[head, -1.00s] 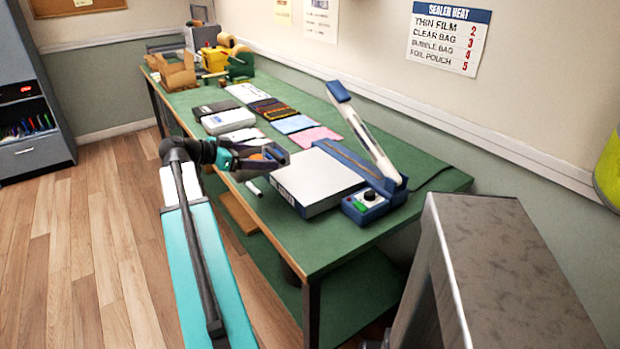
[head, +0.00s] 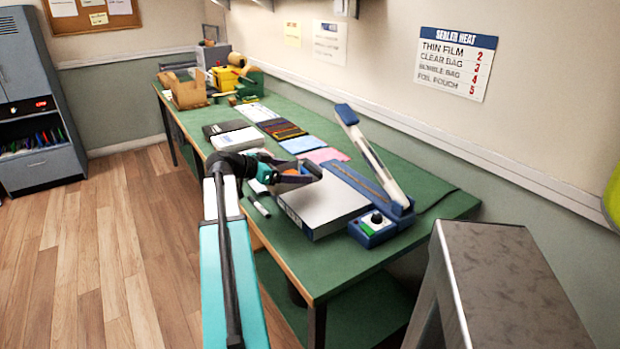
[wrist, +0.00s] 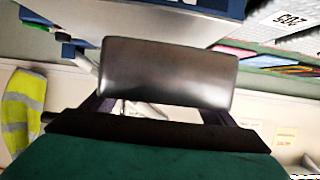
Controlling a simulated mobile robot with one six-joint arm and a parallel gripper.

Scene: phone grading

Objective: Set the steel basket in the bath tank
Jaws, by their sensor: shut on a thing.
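My gripper (head: 300,178) is over the near left part of the bench, beside and just above a white-topped box. In the head view a bit of orange shows between the fingers. I cannot make out the bath tank or a separate basket in either view.
The white-topped box (head: 325,203) and blue heat sealer (head: 372,228), its arm raised, stand on the green bench (head: 400,262). Coloured pouches (head: 300,145) and cartons (head: 188,92) lie farther back. A grey metal cabinet (head: 510,290) stands front right. The wooden floor (head: 130,250) at left is clear.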

